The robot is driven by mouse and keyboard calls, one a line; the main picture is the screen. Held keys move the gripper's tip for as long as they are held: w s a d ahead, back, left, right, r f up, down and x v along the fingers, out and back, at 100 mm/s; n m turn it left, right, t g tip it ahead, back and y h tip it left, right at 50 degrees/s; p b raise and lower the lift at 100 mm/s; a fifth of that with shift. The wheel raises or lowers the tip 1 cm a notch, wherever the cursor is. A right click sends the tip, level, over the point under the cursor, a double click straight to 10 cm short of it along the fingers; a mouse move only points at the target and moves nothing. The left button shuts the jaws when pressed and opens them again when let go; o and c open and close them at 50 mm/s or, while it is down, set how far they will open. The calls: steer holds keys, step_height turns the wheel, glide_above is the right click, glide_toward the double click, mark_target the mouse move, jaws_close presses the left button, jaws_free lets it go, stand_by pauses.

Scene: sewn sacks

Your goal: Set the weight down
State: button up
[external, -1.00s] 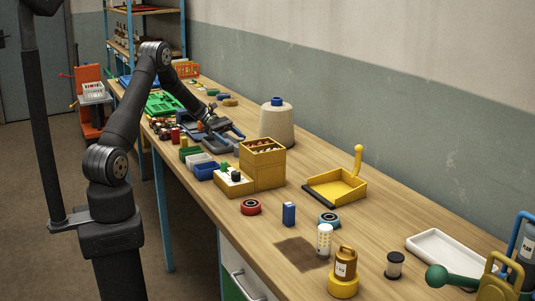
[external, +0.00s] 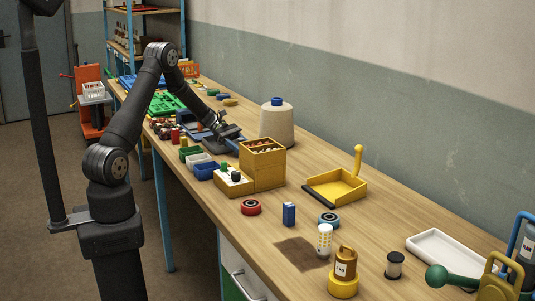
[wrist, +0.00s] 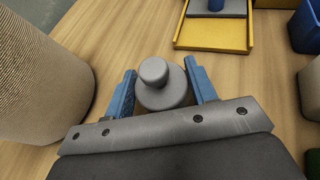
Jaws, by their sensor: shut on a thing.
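The weight is a grey round body with a smaller knob on top (wrist: 162,88), in the middle of the wrist view. My gripper (wrist: 161,82) has its two blue fingers on either side of the weight and is shut on it. In the external view my gripper (external: 232,138) is low over the bench, between the thread cone and the row of small bins. The weight cannot be made out there. I cannot tell whether its underside touches the bench.
A large thread cone (external: 277,122) stands close by; it fills the left of the wrist view (wrist: 45,75). A yellow box (external: 262,172) and small blue bin (external: 206,170) are near. Bare wood lies around the weight. A yellow dustpan (external: 336,190) is farther along.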

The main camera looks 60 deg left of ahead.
mark_target(241, 139)
jaws_close()
steer(key=shift+r, duration=0.1)
steer(key=shift+r, duration=0.85)
steer(key=r, duration=0.2)
steer(key=shift+d+r, duration=0.2)
steer(key=shift+r, duration=0.15)
steer(key=s+d+r, duration=0.2)
steer(key=d+r, duration=0.4)
steer(key=d, duration=0.5)
steer(key=shift+s+r, duration=0.3)
